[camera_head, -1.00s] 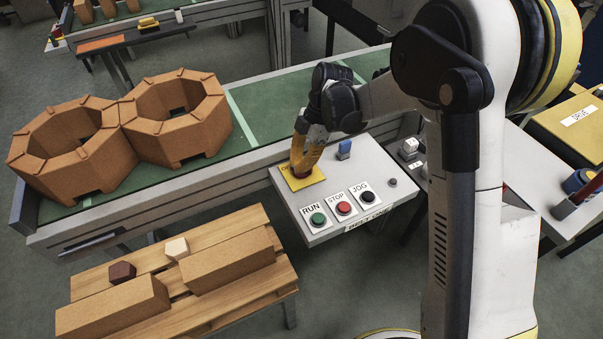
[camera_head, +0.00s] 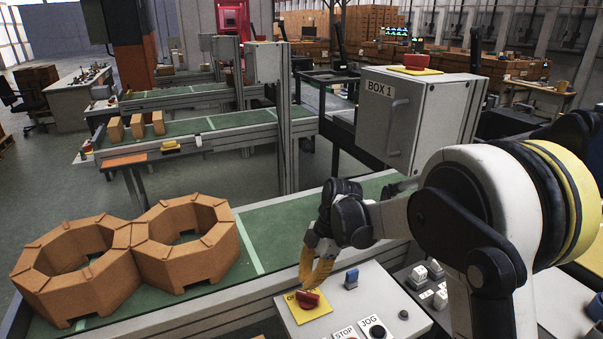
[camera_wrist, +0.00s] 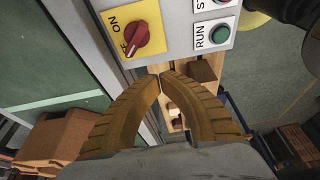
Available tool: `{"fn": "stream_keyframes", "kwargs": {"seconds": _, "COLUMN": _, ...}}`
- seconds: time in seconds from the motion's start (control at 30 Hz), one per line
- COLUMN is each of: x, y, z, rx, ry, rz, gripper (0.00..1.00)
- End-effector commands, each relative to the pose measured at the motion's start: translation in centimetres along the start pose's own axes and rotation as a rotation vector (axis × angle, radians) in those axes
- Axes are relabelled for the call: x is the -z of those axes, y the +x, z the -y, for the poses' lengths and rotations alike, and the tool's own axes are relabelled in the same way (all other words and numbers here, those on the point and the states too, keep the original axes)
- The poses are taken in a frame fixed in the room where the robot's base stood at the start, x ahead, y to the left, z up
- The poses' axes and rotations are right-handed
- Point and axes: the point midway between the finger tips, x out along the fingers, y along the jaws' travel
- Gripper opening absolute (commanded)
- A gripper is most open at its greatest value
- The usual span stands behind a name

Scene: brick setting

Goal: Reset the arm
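My gripper (camera_head: 312,280) has yellow-orange fingers and hangs just above and behind the red rotary switch (camera_head: 307,299) on the control panel. In the wrist view the two fingertips (camera_wrist: 160,77) meet with nothing visible between them. The wrist view also shows the red switch (camera_wrist: 138,38) on its yellow plate (camera_wrist: 146,12), ahead of the fingertips and apart from them. My arm reaches in from the right in the head view, bent at the elbow.
The control panel (camera_head: 377,301) has a blue switch (camera_head: 351,278) and buttons. Two octagonal brown rings (camera_head: 187,240) sit on the green conveyor (camera_head: 285,228). A grey cabinet marked BOX 1 (camera_head: 422,115) stands behind the arm. Other conveyors lie farther back.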

Motion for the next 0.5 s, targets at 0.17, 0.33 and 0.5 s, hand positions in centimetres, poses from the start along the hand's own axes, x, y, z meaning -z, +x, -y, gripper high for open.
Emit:
{"fn": "stream_keyframes", "kwargs": {"seconds": 0.17, "x": 0.0, "y": -5.1, "z": 3.1, "rx": -0.098, "ry": 0.268, "rz": 0.055, "gripper": 0.00}}
{"fn": "stream_keyframes", "kwargs": {"seconds": 0.33, "x": -0.2, "y": -10.6, "z": 8.2, "rx": -0.260, "ry": 0.647, "rz": 0.096, "gripper": 0.00}}
{"fn": "stream_keyframes", "kwargs": {"seconds": 0.5, "x": -0.6, "y": -14.0, "z": 13.9, "rx": -0.446, "ry": 1.013, "rz": 0.084, "gripper": 0.00}}
